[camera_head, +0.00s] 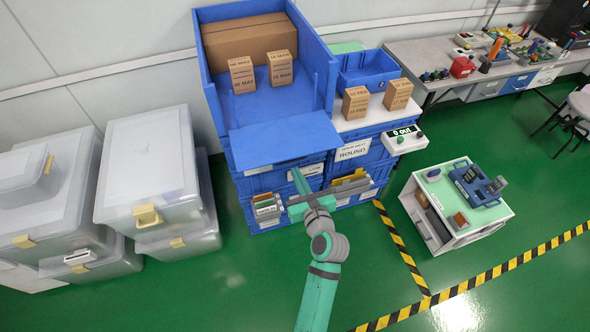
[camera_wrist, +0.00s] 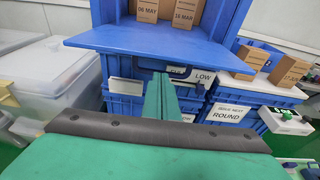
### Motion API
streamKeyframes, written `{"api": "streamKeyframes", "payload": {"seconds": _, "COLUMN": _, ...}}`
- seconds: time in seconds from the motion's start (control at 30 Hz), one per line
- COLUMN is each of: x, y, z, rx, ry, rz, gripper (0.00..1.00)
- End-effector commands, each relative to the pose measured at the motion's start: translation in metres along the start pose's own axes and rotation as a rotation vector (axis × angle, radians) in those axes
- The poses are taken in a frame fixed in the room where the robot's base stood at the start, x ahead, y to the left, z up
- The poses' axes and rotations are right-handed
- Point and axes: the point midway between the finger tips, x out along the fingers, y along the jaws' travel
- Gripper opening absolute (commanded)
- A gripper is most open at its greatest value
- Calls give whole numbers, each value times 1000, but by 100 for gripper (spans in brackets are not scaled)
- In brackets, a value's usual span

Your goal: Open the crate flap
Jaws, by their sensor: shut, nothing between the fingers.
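The blue crate (camera_head: 205,60) stands on top of a stack of blue crates and has its front open. Its flap (camera_head: 285,140) is folded down and outward as a roughly level panel at the front edge. In the wrist view the flap (camera_wrist: 150,37) spans the upper middle, with its near edge facing me. My green gripper (camera_head: 299,178) is shut and empty, in front of the stack and below the flap's near edge. In the wrist view the closed fingers (camera_wrist: 161,92) point at the crates under the flap. I cannot tell whether they touch anything.
Small dated cartons (camera_head: 241,75) and a large brown box (camera_head: 250,40) sit inside the crate. Lower bins with folders (camera_head: 350,185) are beside my gripper. Clear lidded boxes (camera_head: 150,170) stand left, a small white cart (camera_head: 455,205) right. Green floor in front is clear.

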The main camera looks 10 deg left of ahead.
Motion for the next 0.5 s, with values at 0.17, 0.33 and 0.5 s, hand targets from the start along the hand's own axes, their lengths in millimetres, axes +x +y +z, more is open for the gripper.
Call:
{"api": "streamKeyframes", "payload": {"seconds": 0.17, "x": -29, "y": -3, "z": 10, "rx": 1, "ry": -1, "rz": -6, "gripper": 0}}
{"api": "streamKeyframes", "payload": {"seconds": 0.33, "x": -44, "y": -3, "z": 15, "rx": 2, "ry": -1, "rz": -5, "gripper": 0}}
{"api": "streamKeyframes", "payload": {"seconds": 0.5, "x": -48, "y": -2, "z": 16, "rx": 1, "ry": 0, "rz": -3, "gripper": 0}}
